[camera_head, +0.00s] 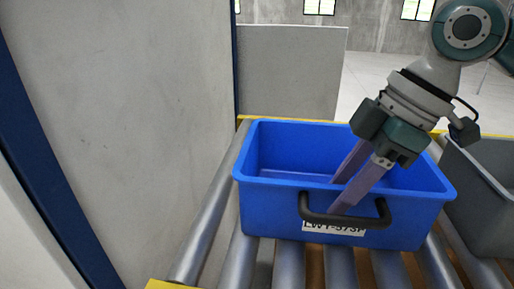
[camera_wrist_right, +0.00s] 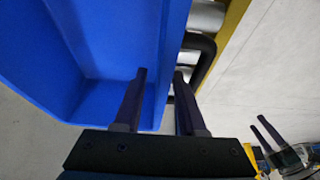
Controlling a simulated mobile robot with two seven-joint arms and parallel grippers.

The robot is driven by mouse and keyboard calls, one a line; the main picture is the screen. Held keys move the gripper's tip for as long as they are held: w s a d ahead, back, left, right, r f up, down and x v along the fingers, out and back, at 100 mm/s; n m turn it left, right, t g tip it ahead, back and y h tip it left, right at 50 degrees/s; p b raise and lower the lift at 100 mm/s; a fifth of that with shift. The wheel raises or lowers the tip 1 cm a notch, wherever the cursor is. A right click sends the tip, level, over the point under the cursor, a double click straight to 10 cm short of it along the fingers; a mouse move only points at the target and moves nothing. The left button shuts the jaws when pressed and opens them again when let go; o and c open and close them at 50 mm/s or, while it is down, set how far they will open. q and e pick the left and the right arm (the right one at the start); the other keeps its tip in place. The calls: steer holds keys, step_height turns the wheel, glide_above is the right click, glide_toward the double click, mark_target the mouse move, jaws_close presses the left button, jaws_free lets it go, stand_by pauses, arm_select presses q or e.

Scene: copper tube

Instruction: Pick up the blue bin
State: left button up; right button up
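The blue bin (camera_head: 270,213) stands upright on a roller conveyor, with a black handle (camera_head: 345,219) and a white label on its near wall. My right gripper (camera_head: 338,196) reaches down over the near wall at the handle. One finger is inside the bin and the other is outside by the handle. In the right wrist view my right gripper (camera_wrist_right: 160,75) has its fingers apart, with the blue wall (camera_wrist_right: 172,40) between them. The black handle (camera_wrist_right: 200,60) is beside the right finger. My left gripper (camera_wrist_right: 268,132) shows small at lower right, fingers apart and empty.
A grey bin (camera_head: 480,185) stands close to the right of the blue bin. The metal rollers (camera_head: 290,265) run under it between yellow rails. A pale wall panel with a dark blue post (camera_head: 50,170) rises on the left.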

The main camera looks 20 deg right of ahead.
steer(key=shift+x, duration=1.25)
jaws_close()
steer(key=shift+r, duration=0.1)
stand_by(0.3)
